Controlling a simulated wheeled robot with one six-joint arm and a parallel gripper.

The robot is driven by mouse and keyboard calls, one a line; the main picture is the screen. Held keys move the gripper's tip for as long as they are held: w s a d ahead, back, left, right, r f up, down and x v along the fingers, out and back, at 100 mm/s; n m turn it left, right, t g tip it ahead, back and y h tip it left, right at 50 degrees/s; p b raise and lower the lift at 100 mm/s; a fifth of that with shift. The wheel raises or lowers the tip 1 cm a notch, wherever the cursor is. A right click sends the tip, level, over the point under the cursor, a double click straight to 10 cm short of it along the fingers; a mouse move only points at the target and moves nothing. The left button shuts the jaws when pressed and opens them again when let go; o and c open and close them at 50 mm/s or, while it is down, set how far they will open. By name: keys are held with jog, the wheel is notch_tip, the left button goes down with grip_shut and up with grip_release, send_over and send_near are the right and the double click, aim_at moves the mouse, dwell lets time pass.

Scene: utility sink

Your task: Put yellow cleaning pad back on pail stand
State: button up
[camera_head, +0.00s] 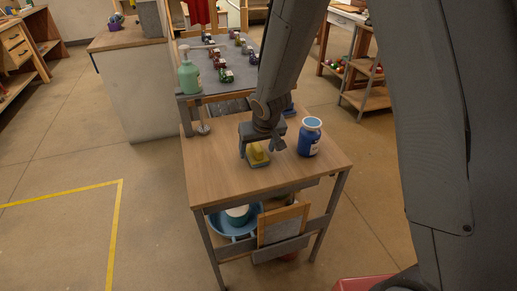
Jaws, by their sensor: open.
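A small yellow pad (258,158) lies on the wooden top of a work table (217,178). My gripper (260,149) points down over the pad, with its fingers apart on either side of it. The gripper and wrist hide the pad's back part, and I cannot tell whether the fingers touch it. No stand is clearly recognisable as the pail stand. A blue basin (217,226) with a pale pail-like container (238,214) sits below the table top, partly hidden by the table.
A blue jar (309,138) stands close to the right of my gripper. A green bottle (188,76) stands on the grey surface behind. A wooden-framed board (282,224) hangs at the table's front. The table top's front and left are clear.

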jog(key=p+v, duration=0.3)
jog(key=v, duration=0.7)
jog(key=s+d+r+m+g+h, duration=0.1)
jog(key=s+d+r+m+g, duration=0.2)
jog(key=s+d, duration=1.3)
jog(key=shift+s+d+r, duration=0.25)
jog(key=shift+s+r, duration=0.3)
jog(key=shift+s, duration=0.7)
